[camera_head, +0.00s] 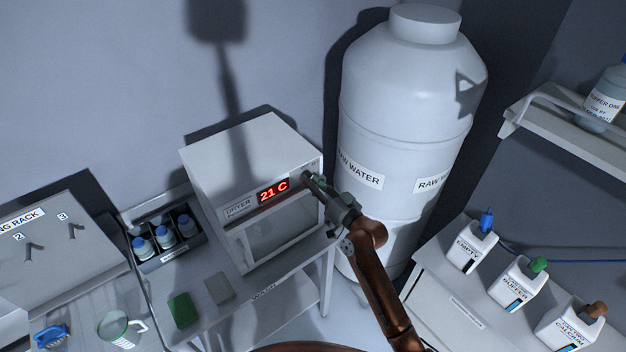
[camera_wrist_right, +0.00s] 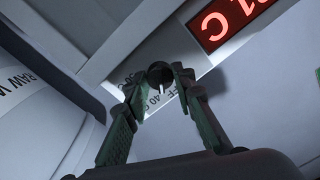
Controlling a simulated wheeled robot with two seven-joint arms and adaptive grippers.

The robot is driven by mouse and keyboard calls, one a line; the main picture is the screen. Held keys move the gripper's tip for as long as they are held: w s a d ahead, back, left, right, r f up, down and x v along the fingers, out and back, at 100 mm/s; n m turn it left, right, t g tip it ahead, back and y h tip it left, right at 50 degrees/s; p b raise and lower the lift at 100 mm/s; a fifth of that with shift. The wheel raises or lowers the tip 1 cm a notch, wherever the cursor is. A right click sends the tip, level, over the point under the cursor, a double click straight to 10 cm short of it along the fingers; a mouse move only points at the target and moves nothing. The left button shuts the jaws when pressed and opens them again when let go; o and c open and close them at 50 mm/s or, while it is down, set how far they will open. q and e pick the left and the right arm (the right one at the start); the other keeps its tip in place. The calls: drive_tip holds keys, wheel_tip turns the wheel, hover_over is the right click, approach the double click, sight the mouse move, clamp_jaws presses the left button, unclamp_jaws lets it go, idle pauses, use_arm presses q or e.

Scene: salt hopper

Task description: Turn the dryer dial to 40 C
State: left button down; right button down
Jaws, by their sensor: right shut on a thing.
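The dryer (camera_head: 240,165) is a white box on the wash table, with a red display (camera_head: 273,190) reading 21 C. In the right wrist view the display (camera_wrist_right: 228,18) is partly cut off. The dark round dial (camera_wrist_right: 160,74) has a light pointer line and sits on the dryer's front, with printed marks around it, among them "40 C" and one ending in "FF". My right gripper (camera_wrist_right: 164,82) is shut on the dial, one finger on each side. In the head view my right gripper (camera_head: 308,180) covers the dial. My left gripper is not in view.
A bottle rack (camera_head: 165,243), a green sponge (camera_head: 183,310) and a grey block (camera_head: 219,288) are left of and in front of the dryer. White jugs (camera_head: 472,247) stand on the right bench.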

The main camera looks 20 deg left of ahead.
drive_tip(key=shift+m+p, duration=0.45)
drive_tip(key=shift+m, duration=0.85)
drive_tip(key=c, duration=1.6)
unclamp_jaws()
drive_tip(key=v, duration=1.2)
